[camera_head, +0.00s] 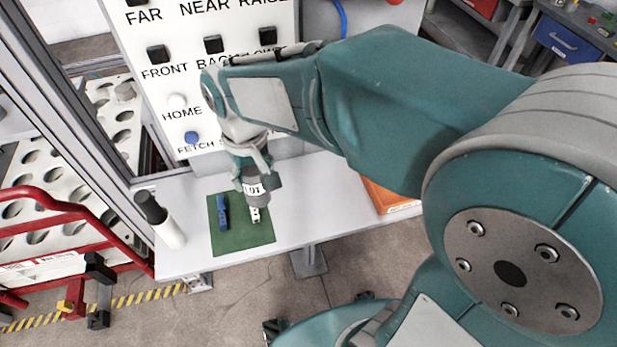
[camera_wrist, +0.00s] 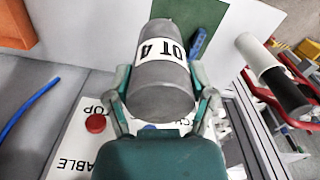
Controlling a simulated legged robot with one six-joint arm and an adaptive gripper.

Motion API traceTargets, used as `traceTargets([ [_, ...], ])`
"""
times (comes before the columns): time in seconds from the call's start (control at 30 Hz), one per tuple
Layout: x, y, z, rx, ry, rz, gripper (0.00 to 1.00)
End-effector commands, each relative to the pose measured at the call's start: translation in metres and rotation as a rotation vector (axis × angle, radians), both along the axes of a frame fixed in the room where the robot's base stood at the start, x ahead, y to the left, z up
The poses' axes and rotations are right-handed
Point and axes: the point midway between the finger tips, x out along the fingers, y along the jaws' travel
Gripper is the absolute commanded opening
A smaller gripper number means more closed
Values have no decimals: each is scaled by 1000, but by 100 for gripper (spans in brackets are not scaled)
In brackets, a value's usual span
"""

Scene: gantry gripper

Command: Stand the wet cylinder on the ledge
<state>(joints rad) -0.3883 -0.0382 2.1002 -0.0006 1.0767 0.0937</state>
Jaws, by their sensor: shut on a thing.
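My gripper (camera_head: 257,178) is shut on a grey cylinder (camera_head: 256,197) with a white lettered label. The wrist view shows my gripper's fingers (camera_wrist: 162,88) on both sides of the cylinder (camera_wrist: 160,78), its label partly reading "OT 4". In the head view it is over the green mat (camera_head: 241,235) on the pale ledge (camera_head: 182,260). I cannot tell whether it touches the mat, or whether it is wet. A blue object (camera_head: 222,213) lies on the mat to the left.
A white cylinder with a black top (camera_head: 165,222) stands left of the mat. A lettered button panel (camera_head: 180,128) rises behind the ledge. An orange tray (camera_head: 388,196) is at the right. Red rails (camera_head: 95,215) and a holed white rack (camera_head: 45,165) are at the left.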

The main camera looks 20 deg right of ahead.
Motion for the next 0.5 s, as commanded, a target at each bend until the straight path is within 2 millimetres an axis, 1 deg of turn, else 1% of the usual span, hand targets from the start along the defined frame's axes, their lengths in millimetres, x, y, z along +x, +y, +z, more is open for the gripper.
traceTargets([
  [0.1,0,-2,0,0,-1,-1,10],
  [0.17,2,-7,-2,0,-1,-3,10],
  [0.27,7,-23,-10,-1,2,-8,10],
  [0.5,21,-70,-33,-1,3,-8,10],
])
